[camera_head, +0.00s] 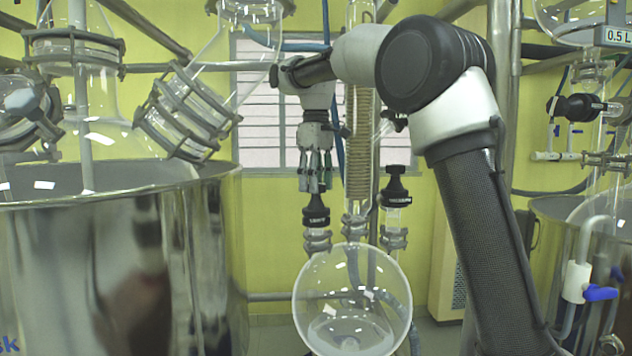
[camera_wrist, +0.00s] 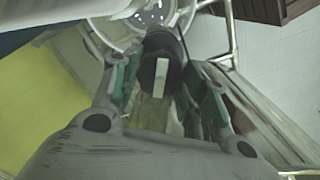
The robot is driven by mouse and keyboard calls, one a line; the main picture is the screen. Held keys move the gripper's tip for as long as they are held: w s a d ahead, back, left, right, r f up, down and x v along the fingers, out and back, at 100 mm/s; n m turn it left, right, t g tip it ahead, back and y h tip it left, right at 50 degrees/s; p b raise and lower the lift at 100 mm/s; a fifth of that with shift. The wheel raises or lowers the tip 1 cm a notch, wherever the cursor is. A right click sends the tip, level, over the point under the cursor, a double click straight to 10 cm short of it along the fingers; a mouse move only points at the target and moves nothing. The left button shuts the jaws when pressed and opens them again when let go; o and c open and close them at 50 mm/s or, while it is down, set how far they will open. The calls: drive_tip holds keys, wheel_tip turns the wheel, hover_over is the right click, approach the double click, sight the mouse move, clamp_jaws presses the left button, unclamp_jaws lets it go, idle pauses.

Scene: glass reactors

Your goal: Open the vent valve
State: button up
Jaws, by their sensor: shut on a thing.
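A black valve knob (camera_head: 316,212) with small white lettering stands upright on a glass neck above the round glass flask (camera_head: 352,300). I take it as the vent valve, though the lettering is hard to read. My gripper (camera_head: 315,187) points straight down, its green-padded fingers at the knob's top. In the wrist view the black knob (camera_wrist: 158,62), with a pale stripe, sits between the two fingers of my gripper (camera_wrist: 160,82). The gripper is shut on it. The fingers partly hide the knob's upper part.
A second black valve knob (camera_head: 396,186) stands on a neck just to the right. A glass coil column (camera_head: 360,150) rises between the two. A large steel vessel (camera_head: 110,270) with glassware fills the left. Another reactor with a blue-handled tap (camera_head: 600,293) stands at the right.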

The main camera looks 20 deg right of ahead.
drive_tip(key=shift+n, duration=0.6)
drive_tip(key=o, duration=1.1)
drive_tip(key=shift+c, duration=0.2)
drive_tip(key=shift+r, duration=0.15)
wheel_tip(320, 180, up, 12)
drive_tip(key=shift+a+f, duration=0.1)
drive_tip(key=shift+f, duration=0.1)
